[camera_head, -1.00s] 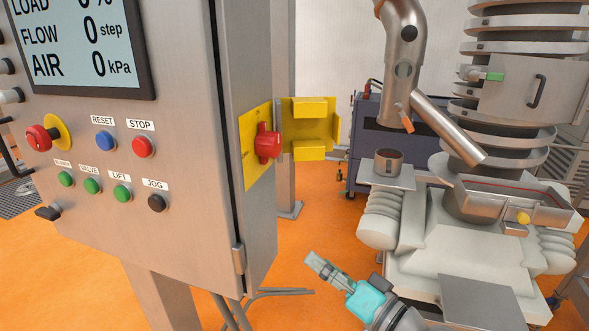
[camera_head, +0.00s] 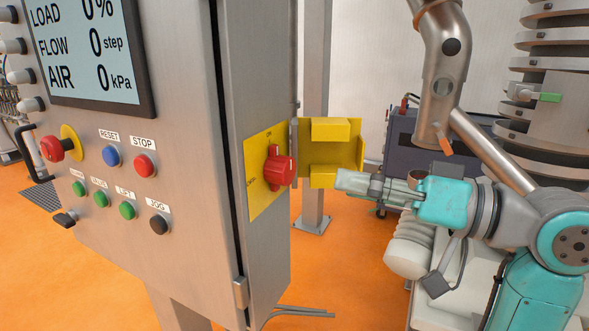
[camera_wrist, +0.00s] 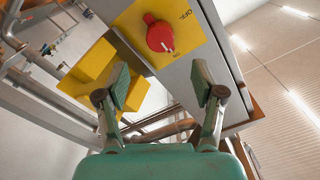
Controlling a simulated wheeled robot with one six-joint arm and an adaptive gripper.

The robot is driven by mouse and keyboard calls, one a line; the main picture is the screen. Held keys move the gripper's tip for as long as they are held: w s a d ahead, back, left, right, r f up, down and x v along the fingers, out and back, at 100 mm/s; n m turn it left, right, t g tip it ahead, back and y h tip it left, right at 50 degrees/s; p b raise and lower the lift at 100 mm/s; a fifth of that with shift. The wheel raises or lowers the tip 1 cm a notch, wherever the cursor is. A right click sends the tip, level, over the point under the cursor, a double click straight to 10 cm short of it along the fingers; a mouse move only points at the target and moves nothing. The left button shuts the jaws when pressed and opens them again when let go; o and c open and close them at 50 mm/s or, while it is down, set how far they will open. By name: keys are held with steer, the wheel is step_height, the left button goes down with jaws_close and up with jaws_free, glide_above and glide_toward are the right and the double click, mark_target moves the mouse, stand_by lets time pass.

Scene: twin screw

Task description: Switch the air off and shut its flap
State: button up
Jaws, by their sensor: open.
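The red rotary knob (camera_head: 280,166) sits on a yellow plate (camera_head: 256,194) on the cabinet's right side. Its grip stands upright in the head view. In the wrist view the knob (camera_wrist: 159,36) shows a white mark at its lower edge, and an OFF label lies at its upper right. The yellow flap (camera_head: 345,154) with two raised blocks stands swung open beside the plate. My gripper (camera_head: 342,182) is open and empty, right of the knob and in front of the flap's lower part. It shows no contact in the wrist view (camera_wrist: 162,83).
The panel display (camera_head: 88,45) reads AIR 0 kPa. Labelled buttons and a red emergency knob (camera_head: 52,149) are on the cabinet front. A vertical post (camera_head: 315,80) stands behind the flap. A steel pipe (camera_head: 440,80) and machine stand right.

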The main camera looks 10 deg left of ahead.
mark_target(291, 172)
steer(key=x, duration=1)
steer(key=c, duration=1.1)
steer(key=shift+c, duration=0.2)
